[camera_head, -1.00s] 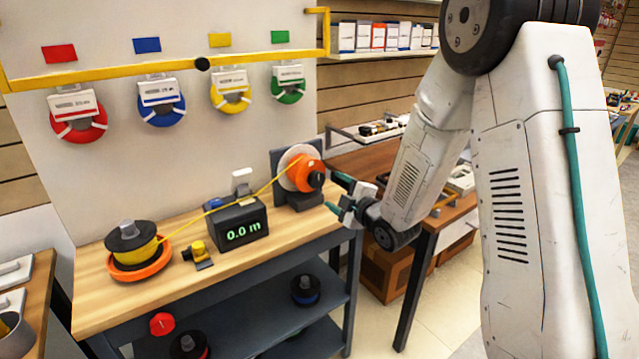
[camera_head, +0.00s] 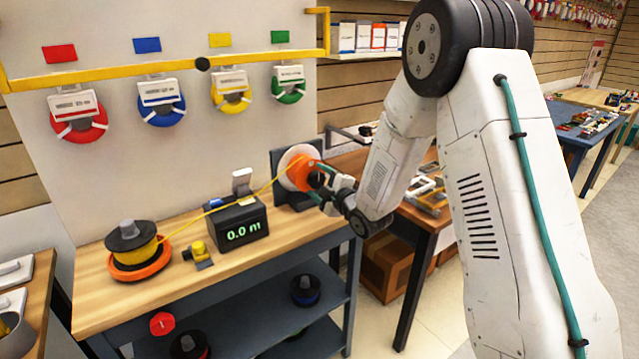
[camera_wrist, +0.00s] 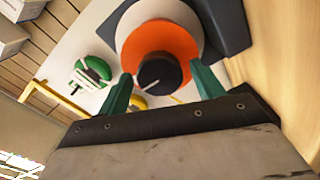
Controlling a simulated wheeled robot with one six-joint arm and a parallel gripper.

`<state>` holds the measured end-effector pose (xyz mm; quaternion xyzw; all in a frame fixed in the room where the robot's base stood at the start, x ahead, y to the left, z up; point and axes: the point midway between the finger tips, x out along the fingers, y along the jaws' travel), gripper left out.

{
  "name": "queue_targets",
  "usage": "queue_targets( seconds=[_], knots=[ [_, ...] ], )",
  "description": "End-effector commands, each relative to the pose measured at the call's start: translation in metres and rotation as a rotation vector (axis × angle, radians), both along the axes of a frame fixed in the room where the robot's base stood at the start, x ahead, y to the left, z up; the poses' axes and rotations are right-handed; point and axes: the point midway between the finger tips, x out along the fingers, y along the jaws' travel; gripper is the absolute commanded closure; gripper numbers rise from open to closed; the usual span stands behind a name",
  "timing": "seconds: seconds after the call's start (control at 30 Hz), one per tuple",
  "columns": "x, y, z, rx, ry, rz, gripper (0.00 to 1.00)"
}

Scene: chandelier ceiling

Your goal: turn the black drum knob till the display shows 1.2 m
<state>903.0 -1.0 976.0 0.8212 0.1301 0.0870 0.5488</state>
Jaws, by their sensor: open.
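The black drum knob (camera_wrist: 160,75) sits at the centre of an orange drum (camera_wrist: 160,45) in the wrist view, with a pale line on its face pointing to the lower left. My gripper (camera_wrist: 163,85) is open, with one green finger on each side of the knob; I cannot tell whether they touch it. In the head view my gripper (camera_head: 317,182) is at the drum (camera_head: 300,174) and mostly hides the knob. The display (camera_head: 240,222) left of the drum reads 0.0 m in green.
A yellow cord (camera_head: 232,203) runs from the drum to a spool (camera_head: 133,245) on an orange base at the bench's left. A small yellow fitting (camera_head: 198,252) stands between spool and display. The bench front (camera_head: 160,298) is clear. Coloured reels hang on the panel behind.

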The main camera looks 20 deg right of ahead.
Motion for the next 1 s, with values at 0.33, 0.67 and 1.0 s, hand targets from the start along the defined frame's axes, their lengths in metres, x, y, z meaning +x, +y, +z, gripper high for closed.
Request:
queue_targets(
  seconds=[0.33, 0.67, 1.0],
  knots=[
    [-0.0003, -0.0001, 0.0, 0.001, 0.0, 0.0, 0.78],
    [-0.0004, -0.0001, 0.0001, 0.079, 0.026, 0.0, 0.77],
    [-0.0003, -0.0005, 0.0006, 0.338, 0.11, 0.0, 0.77]
  ],
)
